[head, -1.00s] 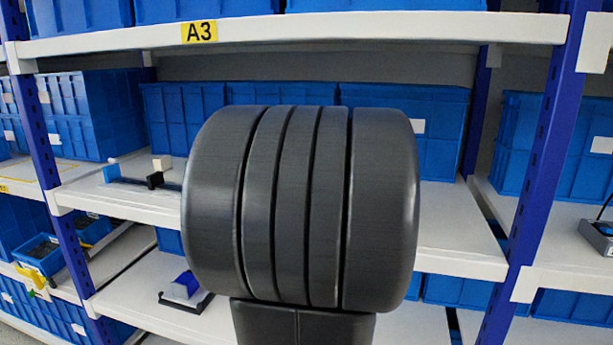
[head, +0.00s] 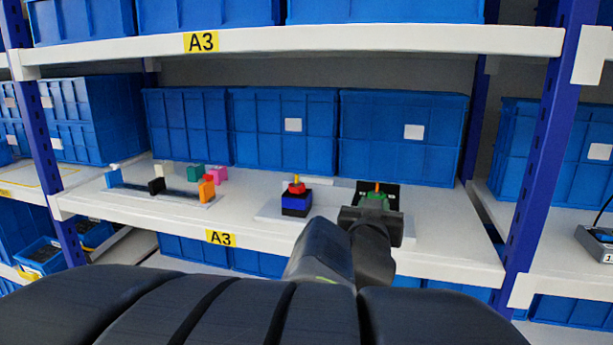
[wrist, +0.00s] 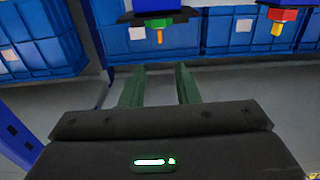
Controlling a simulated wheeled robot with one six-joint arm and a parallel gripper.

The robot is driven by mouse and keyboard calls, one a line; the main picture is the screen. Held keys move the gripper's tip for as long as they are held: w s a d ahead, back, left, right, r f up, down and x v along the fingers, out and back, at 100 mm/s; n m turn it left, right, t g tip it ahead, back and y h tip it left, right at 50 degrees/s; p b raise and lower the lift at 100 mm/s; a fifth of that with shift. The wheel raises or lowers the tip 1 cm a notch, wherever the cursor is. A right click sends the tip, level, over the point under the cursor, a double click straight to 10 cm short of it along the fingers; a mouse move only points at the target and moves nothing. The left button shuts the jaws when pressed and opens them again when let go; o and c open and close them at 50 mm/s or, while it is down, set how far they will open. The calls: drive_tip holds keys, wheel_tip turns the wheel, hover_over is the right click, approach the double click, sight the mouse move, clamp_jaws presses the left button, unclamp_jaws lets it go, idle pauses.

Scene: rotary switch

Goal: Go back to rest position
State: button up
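Two rotary switches stand on the middle shelf. One has a red knob (head: 297,188) with a yellow pointer on a blue and black base. The other has a green knob (head: 377,194) with an orange pointer and a black backing, partly hidden by my gripper (head: 372,213). In the wrist view my gripper (wrist: 159,78) has two green fingers spread apart with nothing between them. The green knob (wrist: 160,22) shows just beyond the fingertips, apart from them, and the red knob (wrist: 282,15) is at the upper right.
The white middle shelf (head: 250,238) carries a board with coloured blocks (head: 206,190) on the left. Blue crates (head: 285,125) line the back. The upper shelf (head: 350,43) and blue uprights (head: 540,150) bound the space. A grey device (head: 596,240) is at the far right.

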sight(378, 183)
drive_tip(key=b+x, duration=0.1)
drive_tip(key=x, duration=1.2)
drive_tip(key=shift+f, duration=0.15)
drive_tip(key=shift+s+m+h+p, duration=0.1)
drive_tip(key=shift+m+h+p, duration=0.25)
drive_tip(key=shift+p, duration=0.8)
drive_tip(key=shift+g+h+p, duration=0.3)
drive_tip(key=shift+h+p, duration=0.05)
drive_tip(key=shift+p, duration=0.4)
drive_tip(key=m+g+h+p, duration=0.1)
drive_tip(key=m+h+p, duration=0.1)
drive_tip(key=p, duration=0.3)
drive_tip(key=shift+h, duration=0.3)
drive_tip(key=shift+m+g+h+p, duration=0.4)
drive_tip(key=shift+m+h+p, duration=0.1)
drive_tip(key=shift+p, duration=0.35)
drive_tip(key=shift+a+m+g+h+p, duration=0.1)
drive_tip(key=shift+m+g+h+p, duration=0.8)
drive_tip(key=shift+h+p, duration=0.2)
drive_tip(key=shift+m+g+h+p, duration=0.6)
drive_tip(key=shift+m+g+h, duration=1.2)
drive_tip(key=shift+g, duration=0.4)
drive_tip(key=shift+f, duration=0.1)
